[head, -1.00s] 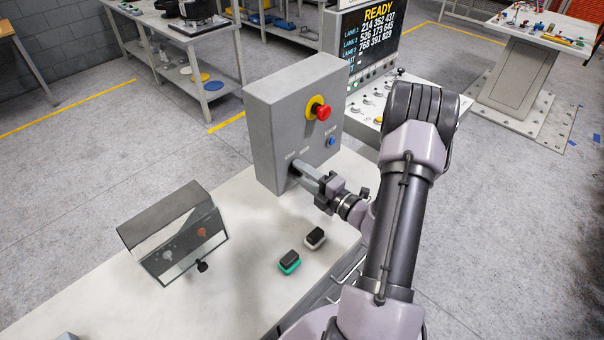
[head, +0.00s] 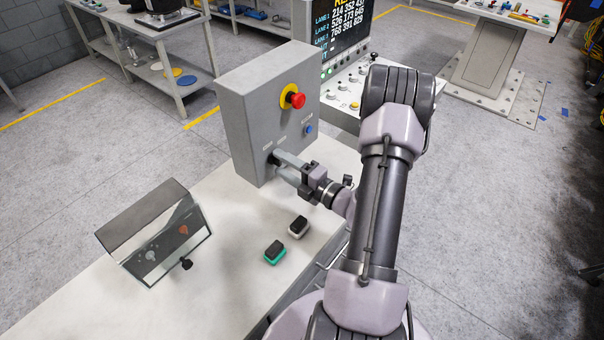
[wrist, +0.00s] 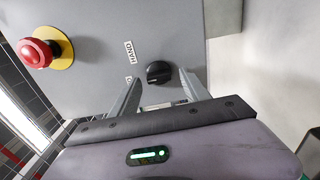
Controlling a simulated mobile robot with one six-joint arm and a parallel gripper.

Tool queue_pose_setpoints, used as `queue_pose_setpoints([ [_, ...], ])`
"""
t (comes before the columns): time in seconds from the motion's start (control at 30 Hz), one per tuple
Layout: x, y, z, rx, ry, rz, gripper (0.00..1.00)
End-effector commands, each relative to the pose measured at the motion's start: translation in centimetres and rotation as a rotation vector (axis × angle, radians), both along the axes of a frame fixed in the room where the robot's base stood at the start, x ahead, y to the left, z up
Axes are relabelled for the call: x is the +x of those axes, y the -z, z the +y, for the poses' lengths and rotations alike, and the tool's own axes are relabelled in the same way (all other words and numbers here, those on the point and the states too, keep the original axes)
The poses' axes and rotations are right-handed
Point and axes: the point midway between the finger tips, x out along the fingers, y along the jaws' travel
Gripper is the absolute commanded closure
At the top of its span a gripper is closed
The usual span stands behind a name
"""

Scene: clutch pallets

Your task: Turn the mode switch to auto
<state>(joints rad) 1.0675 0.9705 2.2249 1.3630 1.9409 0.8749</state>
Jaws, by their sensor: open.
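The mode switch is a black round knob (wrist: 158,72) on the front of a grey control box (head: 240,110). The wrist view shows a white "HAND" label (wrist: 129,52) beside the knob and a second label partly hidden behind my gripper. My gripper (wrist: 159,78) is open, with one finger on each side of the knob and a visible gap to each. In the head view my gripper (head: 281,165) reaches to the lower part of the box front and mostly hides the knob.
A red emergency button on a yellow collar (head: 292,97) and a blue button (head: 308,130) sit higher on the box. A green-based block (head: 274,252), a white-based block (head: 298,227) and a mirrored stand (head: 155,235) are on the white bench (head: 215,285).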

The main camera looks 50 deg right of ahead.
Motion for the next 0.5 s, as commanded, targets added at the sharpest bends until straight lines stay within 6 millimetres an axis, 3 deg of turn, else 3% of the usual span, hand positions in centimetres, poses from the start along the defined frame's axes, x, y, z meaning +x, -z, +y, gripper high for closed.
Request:
queue_pose_setpoints([
  [0.4, -12.2, -0.2, -1.2, 0.001, 0.009, -0.001, 0.45],
  [0.5, -14.4, -0.1, -1.3, 0.0, 0.007, -0.001, 0.45],
])
